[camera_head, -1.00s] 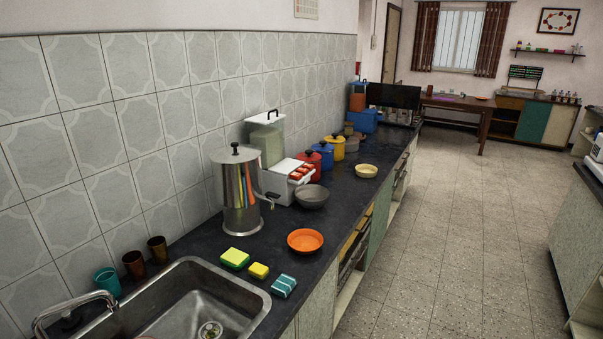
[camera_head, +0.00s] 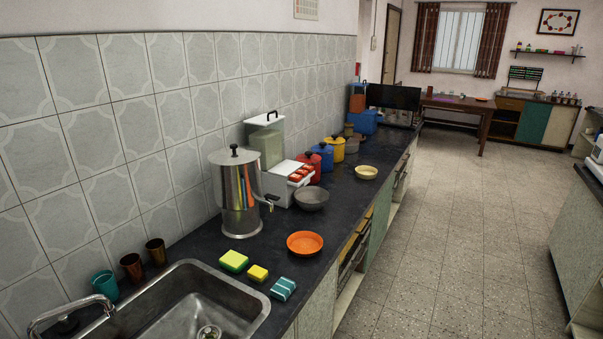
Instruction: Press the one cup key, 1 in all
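A white dispenser (camera_head: 279,190) with a clear greenish container (camera_head: 266,146) and a black-handled lid on top stands on the dark counter against the tiled wall. Red keys (camera_head: 300,173) sit in a row on its sloping front top. They are too small to tell apart or to read. A grey bowl (camera_head: 312,199) stands in front of the dispenser. Neither of my grippers is in view.
A tall steel urn (camera_head: 238,195) with a tap stands left of the dispenser. An orange dish (camera_head: 305,244), sponges (camera_head: 257,272) and a sink (camera_head: 180,312) are nearer. Tumblers (camera_head: 132,267) line the wall. Coloured canisters (camera_head: 326,156) stand beyond. The floor at right is clear.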

